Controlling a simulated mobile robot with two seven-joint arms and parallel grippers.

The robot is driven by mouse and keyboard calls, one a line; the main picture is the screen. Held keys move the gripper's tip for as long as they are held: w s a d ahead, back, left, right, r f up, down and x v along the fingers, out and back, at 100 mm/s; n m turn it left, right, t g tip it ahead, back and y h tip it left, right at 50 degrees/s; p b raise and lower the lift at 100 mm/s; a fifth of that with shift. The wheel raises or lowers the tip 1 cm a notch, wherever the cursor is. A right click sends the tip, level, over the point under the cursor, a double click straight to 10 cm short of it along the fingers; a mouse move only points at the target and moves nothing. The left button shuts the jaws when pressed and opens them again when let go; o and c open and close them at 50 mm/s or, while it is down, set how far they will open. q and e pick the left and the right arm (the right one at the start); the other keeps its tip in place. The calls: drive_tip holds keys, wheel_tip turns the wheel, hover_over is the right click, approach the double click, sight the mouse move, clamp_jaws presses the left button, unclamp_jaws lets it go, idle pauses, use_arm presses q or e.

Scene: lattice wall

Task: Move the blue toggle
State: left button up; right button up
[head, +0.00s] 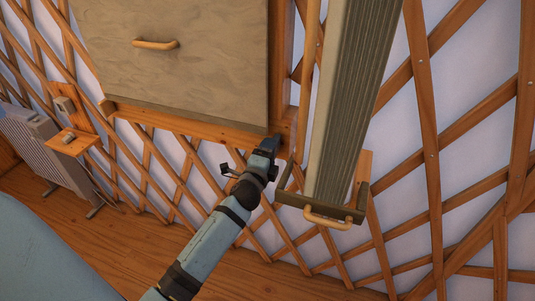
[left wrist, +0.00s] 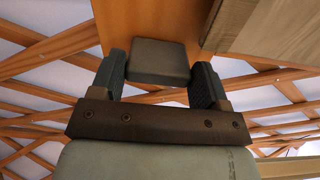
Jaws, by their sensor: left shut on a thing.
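My left gripper (head: 266,148) is at the lower right corner of a large cabinet, with its fingertips up against the wooden edge there. The block lies in front of an orange wooden board (left wrist: 148,22). In the head view the gripper hides the block. No clearly blue toggle shows in either view, and I cannot tell whether the block is part of it. My right gripper is not in view.
The cabinet's grey front (head: 185,80) has a wooden handle (head: 155,44). A tall ribbed piece (head: 350,100) with a handled bottom (head: 328,217) hangs close right of the gripper. A small shelf (head: 73,143) and a grey radiator (head: 45,150) stand left. Lattice covers the wall.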

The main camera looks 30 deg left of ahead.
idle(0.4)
use_arm(q)
drive_tip(key=o, duration=0.9)
drive_tip(key=shift+o, duration=0.2)
drive_tip(key=shift+s, duration=0.1)
drive_tip(key=b+v, duration=0.1)
drive_tip(key=v, duration=1.2)
drive_tip(key=shift+s+d, duration=0.15)
drive_tip(key=shift+s, duration=0.15)
